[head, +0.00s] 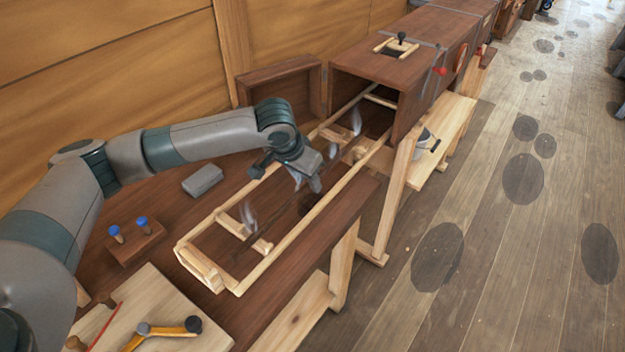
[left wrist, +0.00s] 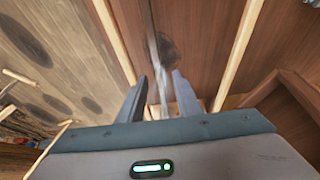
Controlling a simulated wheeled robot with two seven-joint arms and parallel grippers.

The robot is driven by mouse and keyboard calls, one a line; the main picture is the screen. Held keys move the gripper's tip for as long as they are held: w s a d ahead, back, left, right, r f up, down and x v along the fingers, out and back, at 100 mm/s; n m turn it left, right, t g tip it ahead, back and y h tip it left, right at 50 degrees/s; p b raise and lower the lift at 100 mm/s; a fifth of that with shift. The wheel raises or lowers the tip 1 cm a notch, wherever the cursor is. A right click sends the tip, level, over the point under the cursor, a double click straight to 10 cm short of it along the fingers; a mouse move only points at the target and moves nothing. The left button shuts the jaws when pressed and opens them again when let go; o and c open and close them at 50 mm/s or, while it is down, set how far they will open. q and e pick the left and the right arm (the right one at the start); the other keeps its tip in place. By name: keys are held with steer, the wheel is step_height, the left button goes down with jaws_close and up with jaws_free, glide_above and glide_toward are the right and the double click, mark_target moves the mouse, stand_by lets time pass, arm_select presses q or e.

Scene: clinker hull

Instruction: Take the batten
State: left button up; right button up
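The batten (head: 255,238) seems to be the thin dark strip lying lengthwise over the crossbars of a pale wooden rack (head: 278,252), which slides out of a dark wooden box. White wisps of steam rise around it and partly blur it. My left gripper (head: 312,180) hangs over the middle of the rack, pointing down. In the left wrist view, its two fingers (left wrist: 160,98) stand apart, with a narrow strip and a pale wisp running between them. I cannot tell how far above the batten the fingertips are. My right gripper is not in view.
The long box (head: 375,72) with an open end stands beyond the rack. A grey block (head: 202,180) and a small wooden block with blue-topped pegs (head: 137,245) lie on the bench. A pale board (head: 150,310) holds a yellow-handled tool. The floor to the right is clear.

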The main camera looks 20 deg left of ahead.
arm_select(q)
steer(key=shift+c, duration=0.7)
jaws_close()
steer(key=shift+r, duration=0.1)
